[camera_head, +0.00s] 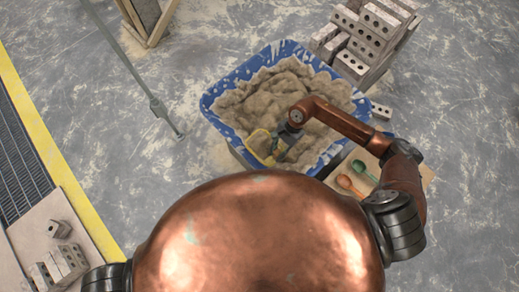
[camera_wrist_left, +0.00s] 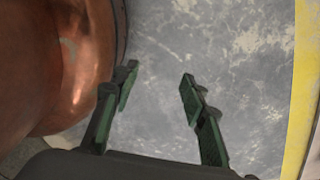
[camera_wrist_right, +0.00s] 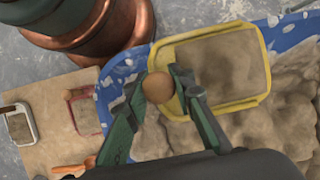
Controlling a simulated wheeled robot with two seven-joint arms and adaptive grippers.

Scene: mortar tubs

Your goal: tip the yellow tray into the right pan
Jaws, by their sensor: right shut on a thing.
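The yellow tray (camera_wrist_right: 265,65) holds a flat fill of grey-brown sandy material and hangs over the blue tub in the right wrist view. It also shows as a small yellow patch in the head view (camera_head: 260,141). My right gripper (camera_wrist_right: 160,86) is shut on a round brown knob beside the tray's near rim, seemingly its handle. In the head view my right gripper (camera_head: 279,150) is over the near part of the tub. Two small pans, one pink-rimmed (camera_wrist_right: 72,115) and one white-rimmed (camera_wrist_right: 33,130), lie on a board; which is the right pan is unclear. My left gripper (camera_wrist_left: 158,90) is open and empty over bare floor.
The blue tub (camera_head: 221,122) is heaped with sandy mix. Grey bricks (camera_head: 365,38) are stacked behind the tub. Floor left of it is mostly clear.

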